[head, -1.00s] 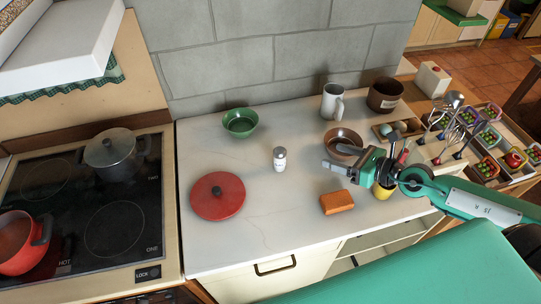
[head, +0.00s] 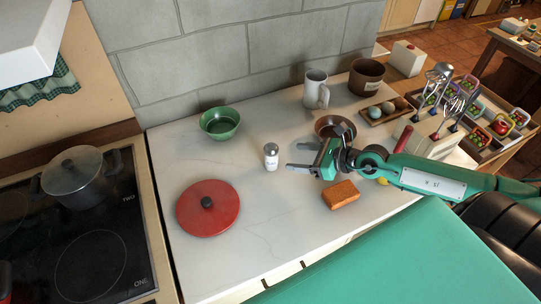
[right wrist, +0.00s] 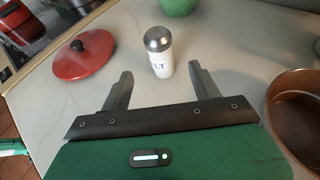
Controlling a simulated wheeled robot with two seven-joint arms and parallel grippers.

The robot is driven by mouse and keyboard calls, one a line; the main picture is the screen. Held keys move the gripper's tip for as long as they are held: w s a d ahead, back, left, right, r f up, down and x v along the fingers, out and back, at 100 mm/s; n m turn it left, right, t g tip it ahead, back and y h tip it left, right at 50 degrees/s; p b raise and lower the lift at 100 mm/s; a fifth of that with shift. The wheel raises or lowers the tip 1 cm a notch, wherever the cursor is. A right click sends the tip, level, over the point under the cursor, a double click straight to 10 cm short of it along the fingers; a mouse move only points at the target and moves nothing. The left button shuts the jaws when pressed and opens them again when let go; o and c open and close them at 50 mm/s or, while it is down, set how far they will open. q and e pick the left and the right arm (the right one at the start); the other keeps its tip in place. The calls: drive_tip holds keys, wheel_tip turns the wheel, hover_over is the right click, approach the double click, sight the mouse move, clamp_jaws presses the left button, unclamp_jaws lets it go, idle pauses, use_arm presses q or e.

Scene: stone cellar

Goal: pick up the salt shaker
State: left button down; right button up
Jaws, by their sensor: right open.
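The salt shaker (head: 271,158) is a small white cylinder with a grey metal cap and dark lettering. It stands upright on the pale countertop (head: 275,220). In the right wrist view the salt shaker (right wrist: 160,58) stands just beyond the fingertips, roughly centred between the two fingers. My right gripper (head: 294,157) is open and empty. It is just right of the shaker in the head view, its fingers pointing at it. My left gripper is not in view.
A red lid (head: 208,215) lies left of the shaker and a green bowl (head: 220,125) stands behind it. A brown pan (head: 330,122), an orange sponge (head: 341,194) and a white mug (head: 315,90) are near my right arm. The stove (head: 85,235) is at the left.

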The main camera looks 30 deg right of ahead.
sight(265, 155)
drive_tip(key=p+x, duration=0.1)
drive_tip(key=x, duration=0.6)
drive_tip(key=shift+p, duration=0.3)
drive_tip(key=shift+w+a+f, duration=0.15)
drive_tip(key=shift+w+a, duration=0.15)
drive_tip(key=shift+w, duration=0.05)
drive_tip(key=p+x, duration=0.1)
drive_tip(key=x, duration=0.3)
drive_tip(key=shift+f, duration=0.2)
drive_tip(key=shift+d, duration=0.1)
drive_tip(key=c, duration=1.2)
